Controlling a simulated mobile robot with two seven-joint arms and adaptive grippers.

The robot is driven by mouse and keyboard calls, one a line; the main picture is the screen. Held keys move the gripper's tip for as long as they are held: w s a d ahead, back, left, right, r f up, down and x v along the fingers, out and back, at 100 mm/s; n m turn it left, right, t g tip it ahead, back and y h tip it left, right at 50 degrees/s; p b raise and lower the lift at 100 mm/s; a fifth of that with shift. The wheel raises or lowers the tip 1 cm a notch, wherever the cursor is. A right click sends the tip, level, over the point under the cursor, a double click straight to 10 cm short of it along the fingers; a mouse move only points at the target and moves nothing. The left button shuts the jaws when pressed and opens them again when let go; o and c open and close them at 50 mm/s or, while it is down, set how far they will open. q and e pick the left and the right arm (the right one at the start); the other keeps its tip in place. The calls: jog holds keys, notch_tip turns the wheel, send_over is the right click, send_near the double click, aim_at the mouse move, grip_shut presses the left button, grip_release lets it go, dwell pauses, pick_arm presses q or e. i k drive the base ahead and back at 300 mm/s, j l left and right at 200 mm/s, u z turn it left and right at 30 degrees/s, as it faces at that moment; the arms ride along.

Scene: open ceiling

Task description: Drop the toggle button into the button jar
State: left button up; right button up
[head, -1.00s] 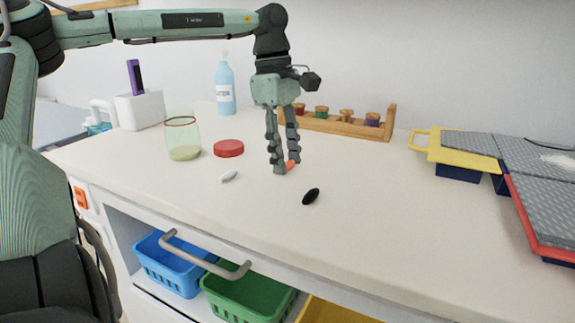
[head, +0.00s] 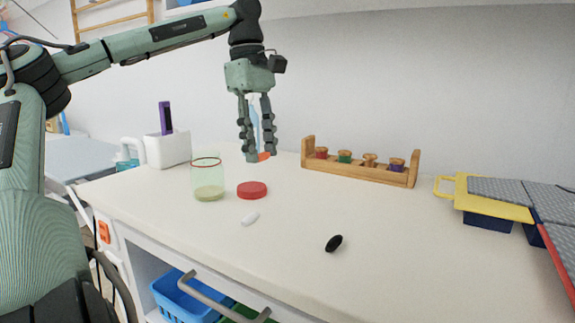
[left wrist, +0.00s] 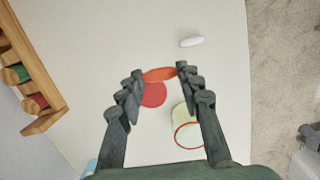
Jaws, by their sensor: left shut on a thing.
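My left gripper (head: 257,157) is shut on an orange toggle button (head: 264,157), held above the white counter. In the left wrist view the orange button (left wrist: 159,74) spans the two fingertips. The button jar (head: 208,182), clear with a red rim, stands upright and open on the counter, left of and below the gripper in the head view. It also shows in the left wrist view (left wrist: 186,117). A white toggle button (head: 250,219) and a black one (head: 334,243) lie on the counter. My right gripper is not in view.
A red lid (head: 252,190) lies flat beside the jar. A wooden rack with coloured spools (head: 359,174) stands at the back. A white box (head: 168,150) is behind the jar, and a yellow tray (head: 480,199) is at the right. The middle counter is mostly clear.

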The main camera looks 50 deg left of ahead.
aim_at(214, 194)
jog(key=k, duration=1)
